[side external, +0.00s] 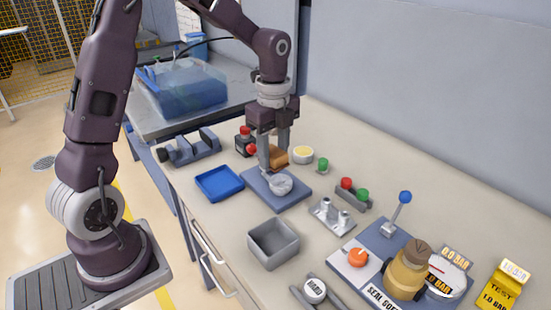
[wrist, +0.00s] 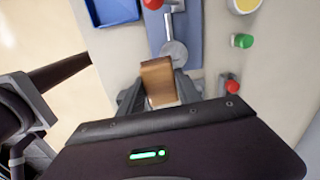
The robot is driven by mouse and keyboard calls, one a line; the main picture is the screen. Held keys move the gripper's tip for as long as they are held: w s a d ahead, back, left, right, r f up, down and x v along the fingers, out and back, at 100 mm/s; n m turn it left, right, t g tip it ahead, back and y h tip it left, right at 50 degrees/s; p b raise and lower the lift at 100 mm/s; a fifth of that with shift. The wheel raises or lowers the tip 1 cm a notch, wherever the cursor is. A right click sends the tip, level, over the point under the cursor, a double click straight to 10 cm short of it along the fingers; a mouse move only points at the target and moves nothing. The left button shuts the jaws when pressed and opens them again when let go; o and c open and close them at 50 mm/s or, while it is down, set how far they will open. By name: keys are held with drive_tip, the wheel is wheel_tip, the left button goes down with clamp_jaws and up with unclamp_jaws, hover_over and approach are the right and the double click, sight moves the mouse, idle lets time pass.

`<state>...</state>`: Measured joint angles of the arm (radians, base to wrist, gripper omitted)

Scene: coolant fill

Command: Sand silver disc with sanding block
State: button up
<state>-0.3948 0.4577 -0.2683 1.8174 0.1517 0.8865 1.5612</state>
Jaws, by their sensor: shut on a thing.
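My gripper (side external: 274,155) is shut on a brown sanding block (side external: 278,159), which also shows between the fingers in the wrist view (wrist: 157,82). The silver disc (side external: 281,184) sits on a blue pad (side external: 288,200) on the bench. In the wrist view the disc (wrist: 174,52) lies just beyond the block's far end, partly covered by it. The block is above or at the disc's edge; I cannot tell whether they touch. A silver clamp arm (wrist: 172,8) with a red knob (wrist: 153,4) stands beside the disc.
A blue tray (side external: 220,184) lies left of the pad, and a grey bin (side external: 273,244) stands in front. A yellow-topped round tub (side external: 302,155) and a green button (side external: 323,165) are close on the right. A grey vise-like fixture (side external: 190,148) stands at the left.

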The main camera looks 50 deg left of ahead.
sight(277, 186)
drive_tip(key=shift+f, duration=3.95)
drive_tip(key=shift+w+r, duration=0.4)
drive_tip(key=shift+w, duration=0.05)
drive_tip(key=shift+w+f, duration=0.1)
drive_tip(key=shift+w, duration=0.25)
drive_tip(key=shift+w+f, duration=0.1)
drive_tip(key=shift+w, duration=2.2)
drive_tip(key=shift+s+f, duration=0.15)
drive_tip(key=shift+s, duration=2.4)
drive_tip(key=shift+s+r, duration=0.2)
drive_tip(key=shift+s, duration=0.4)
drive_tip(key=shift+r, duration=3.9)
